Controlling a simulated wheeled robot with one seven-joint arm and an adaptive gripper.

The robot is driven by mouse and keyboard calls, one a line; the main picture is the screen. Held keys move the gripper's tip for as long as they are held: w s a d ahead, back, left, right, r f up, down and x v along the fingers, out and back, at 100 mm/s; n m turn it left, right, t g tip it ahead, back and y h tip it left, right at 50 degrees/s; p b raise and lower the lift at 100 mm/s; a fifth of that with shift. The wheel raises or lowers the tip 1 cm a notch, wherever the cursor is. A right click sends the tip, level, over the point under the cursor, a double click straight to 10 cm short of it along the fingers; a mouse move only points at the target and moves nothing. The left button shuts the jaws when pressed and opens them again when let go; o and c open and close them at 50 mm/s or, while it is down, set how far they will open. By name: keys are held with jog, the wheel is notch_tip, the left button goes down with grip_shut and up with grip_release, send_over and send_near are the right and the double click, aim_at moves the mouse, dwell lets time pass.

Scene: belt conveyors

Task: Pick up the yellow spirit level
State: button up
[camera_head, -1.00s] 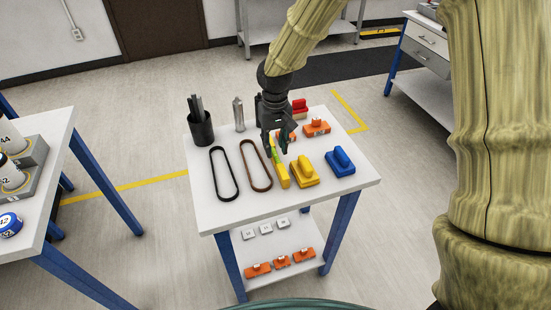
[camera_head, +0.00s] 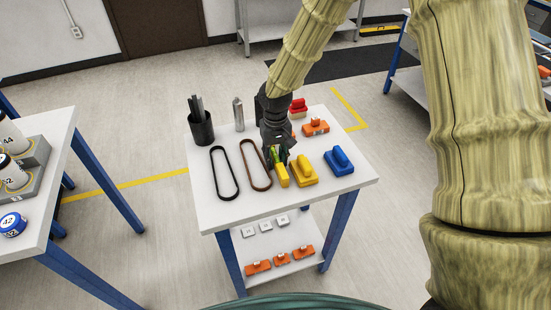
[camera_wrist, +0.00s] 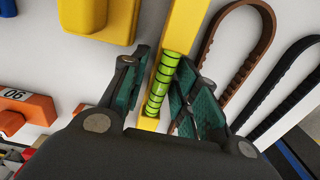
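The yellow spirit level (camera_wrist: 186,30) with its green vial lies on the white table top in the wrist view. In the head view its near end (camera_head: 283,180) shows, and its far part is hidden behind my gripper (camera_head: 279,157). In the wrist view my gripper (camera_wrist: 165,85) is open, with one finger on each side of the level around the green vial. A gap shows between the left finger and the level. The right finger is very close to the level; I cannot tell whether it touches.
Left are a brown belt (camera_head: 262,181) and a black belt (camera_head: 219,174). A black cup (camera_head: 201,128) stands at the back left. The near left table top is clear.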

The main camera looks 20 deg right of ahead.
grip_shut()
